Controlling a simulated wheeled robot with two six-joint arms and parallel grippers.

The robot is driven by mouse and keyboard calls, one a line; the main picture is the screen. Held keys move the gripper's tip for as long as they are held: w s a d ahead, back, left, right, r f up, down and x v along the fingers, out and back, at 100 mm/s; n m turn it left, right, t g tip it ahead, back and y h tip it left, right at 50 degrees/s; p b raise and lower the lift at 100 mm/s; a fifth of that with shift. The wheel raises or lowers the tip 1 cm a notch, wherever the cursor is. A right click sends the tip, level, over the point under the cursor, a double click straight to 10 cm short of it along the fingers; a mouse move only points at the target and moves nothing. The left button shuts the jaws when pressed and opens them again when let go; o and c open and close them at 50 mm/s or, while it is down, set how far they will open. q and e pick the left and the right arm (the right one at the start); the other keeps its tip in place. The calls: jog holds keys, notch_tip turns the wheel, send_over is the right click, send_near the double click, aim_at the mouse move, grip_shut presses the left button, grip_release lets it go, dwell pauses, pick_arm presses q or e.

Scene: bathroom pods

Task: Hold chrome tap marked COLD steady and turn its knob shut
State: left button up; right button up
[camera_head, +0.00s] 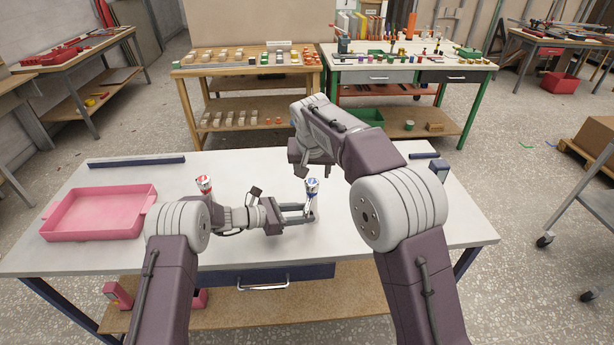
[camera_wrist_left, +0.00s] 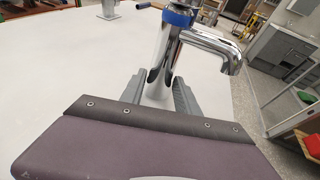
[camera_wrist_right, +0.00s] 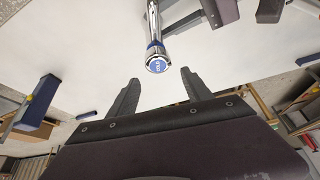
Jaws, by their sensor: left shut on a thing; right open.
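The chrome tap with a blue band (camera_head: 312,188) stands upright on the white table; its spout shows in the left wrist view (camera_wrist_left: 212,42). Its knob, with a blue top marked COLD (camera_wrist_right: 157,65), shows in the right wrist view. My left gripper (camera_head: 308,212) is shut on the tap's chrome body, low down; it also shows in the left wrist view (camera_wrist_left: 160,88). My right gripper (camera_wrist_right: 155,88) is open and empty, with the knob just beyond and between its fingertips, apart from them. In the head view my right gripper (camera_head: 298,165) is above and left of the knob.
A second tap with a red top (camera_head: 204,185) stands left on the table. A pink tray (camera_head: 100,232) lies at the far left. Workbenches stand behind.

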pick_arm(q)
jog(key=o, duration=1.2)
jog(key=shift+f, duration=0.1)
